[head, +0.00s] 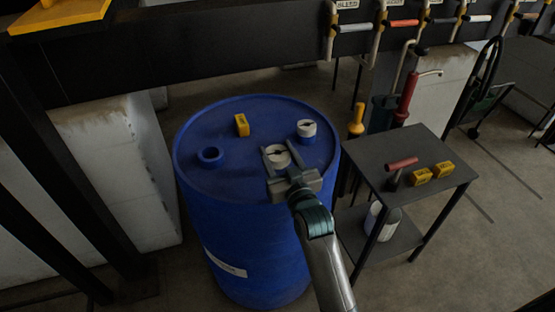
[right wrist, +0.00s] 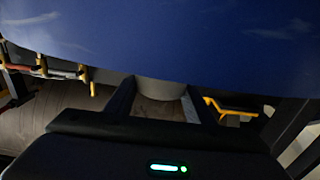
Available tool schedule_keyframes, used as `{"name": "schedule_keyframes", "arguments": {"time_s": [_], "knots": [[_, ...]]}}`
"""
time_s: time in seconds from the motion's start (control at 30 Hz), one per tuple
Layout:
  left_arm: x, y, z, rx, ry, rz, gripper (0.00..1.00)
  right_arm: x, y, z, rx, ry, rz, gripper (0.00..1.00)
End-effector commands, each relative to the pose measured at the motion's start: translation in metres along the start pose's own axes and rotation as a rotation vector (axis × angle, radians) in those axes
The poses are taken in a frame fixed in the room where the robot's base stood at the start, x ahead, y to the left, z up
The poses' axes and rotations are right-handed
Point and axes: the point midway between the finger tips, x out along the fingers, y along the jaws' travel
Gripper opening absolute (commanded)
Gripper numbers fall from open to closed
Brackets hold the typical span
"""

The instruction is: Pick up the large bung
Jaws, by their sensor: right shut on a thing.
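The large bung (head: 277,155), a pale grey-white disc with a slot across its top, is between the fingers of my right gripper (head: 278,158). The gripper is shut on it, over the near right part of the blue drum's top (head: 225,178). The bung also shows in the right wrist view (right wrist: 160,91) as a pale curved side between the two dark fingers. Whether its underside touches the drum is hidden. A similar pale bung (head: 307,127) sits on a blue neck at the drum's right. An open blue neck (head: 210,156) stands at the left. My left gripper is not in view.
A yellow block (head: 242,125) stands on the drum top. A dark side table (head: 375,152) at right bears a red-handled tool (head: 400,167) and two yellow blocks (head: 421,176). A dark beam (head: 200,50) with hanging valve handles runs behind the drum.

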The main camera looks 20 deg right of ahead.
Motion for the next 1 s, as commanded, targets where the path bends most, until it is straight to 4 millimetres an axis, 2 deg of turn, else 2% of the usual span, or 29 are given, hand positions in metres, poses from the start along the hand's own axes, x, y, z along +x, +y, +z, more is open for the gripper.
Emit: {"name": "schedule_keyframes", "arguments": {"time_s": [0.07, 0.3, 0.6, 0.8, 1.0], "knots": [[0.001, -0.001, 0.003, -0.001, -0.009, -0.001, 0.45, 0.0, 0.0, -0.016, 0.001, 0.007, 0.0, 0.26], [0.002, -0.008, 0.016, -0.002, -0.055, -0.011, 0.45, 0.011, 0.047, -0.041, -0.006, 0.005, 0.001, 0.26], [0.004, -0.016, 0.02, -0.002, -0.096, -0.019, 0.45, 0.022, 0.095, -0.071, -0.004, 0.003, 0.001, 0.26], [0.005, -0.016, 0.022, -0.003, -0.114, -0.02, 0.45, 0.026, 0.111, -0.081, -0.001, 0.002, 0.0, 0.26], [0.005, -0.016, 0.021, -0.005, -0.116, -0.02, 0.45, 0.027, 0.114, -0.083, 0.0, 0.001, 0.0, 0.26]]}}
